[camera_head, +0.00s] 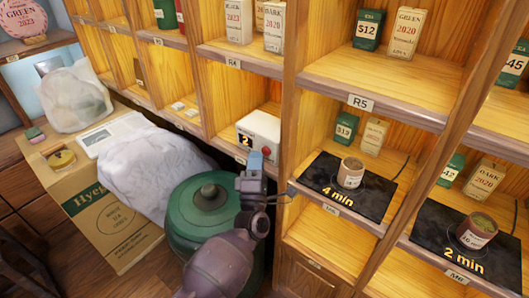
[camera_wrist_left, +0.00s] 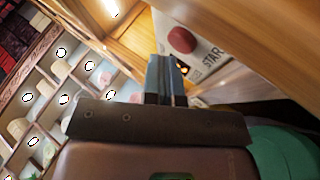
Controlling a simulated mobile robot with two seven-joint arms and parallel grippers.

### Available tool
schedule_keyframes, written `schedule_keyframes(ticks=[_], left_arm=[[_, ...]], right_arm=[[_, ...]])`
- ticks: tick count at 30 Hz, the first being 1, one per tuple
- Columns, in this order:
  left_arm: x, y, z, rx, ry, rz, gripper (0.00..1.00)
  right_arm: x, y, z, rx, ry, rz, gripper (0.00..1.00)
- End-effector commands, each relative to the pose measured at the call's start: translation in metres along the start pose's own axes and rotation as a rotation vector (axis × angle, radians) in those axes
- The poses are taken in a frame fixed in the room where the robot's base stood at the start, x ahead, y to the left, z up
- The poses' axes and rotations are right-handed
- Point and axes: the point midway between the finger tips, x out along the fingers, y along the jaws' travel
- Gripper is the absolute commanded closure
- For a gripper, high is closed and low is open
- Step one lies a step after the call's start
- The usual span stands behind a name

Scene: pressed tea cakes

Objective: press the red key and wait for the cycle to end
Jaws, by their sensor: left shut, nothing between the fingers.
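The red key (camera_head: 266,151) is a small round button on the front of a white machine (camera_head: 262,128) in a shelf compartment. In the left wrist view the red key (camera_wrist_left: 181,40) shows large, with START lettering beside it. A dark display (camera_head: 244,139) on the machine shows a digit that looks like 2. My left gripper (camera_head: 254,160) is shut and empty, its fingertips just in front of the machine. In the left wrist view the fingertips (camera_wrist_left: 166,60) lie just below and left of the key, seemingly apart from it. My right gripper is in neither view.
A green lidded drum (camera_head: 185,226) stands below my left arm. White bags (camera_head: 150,168) and a carton (camera_head: 110,225) are at left. Shelf dividers flank the machine. Dark mats marked 4 min (camera_head: 318,180) and 2 min (camera_head: 437,240) hold small round tins at right.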

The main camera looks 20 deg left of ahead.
Motion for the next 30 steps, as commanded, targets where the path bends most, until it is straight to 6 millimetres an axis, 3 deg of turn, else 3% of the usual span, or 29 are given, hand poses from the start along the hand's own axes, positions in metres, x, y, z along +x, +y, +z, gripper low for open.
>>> schedule_keyframes(ticks=[30], left_arm=[[0.0062,-0.0049,0.0046,0.000,0.000,-0.001,1.00]], right_arm=[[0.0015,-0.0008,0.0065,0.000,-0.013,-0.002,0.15]])
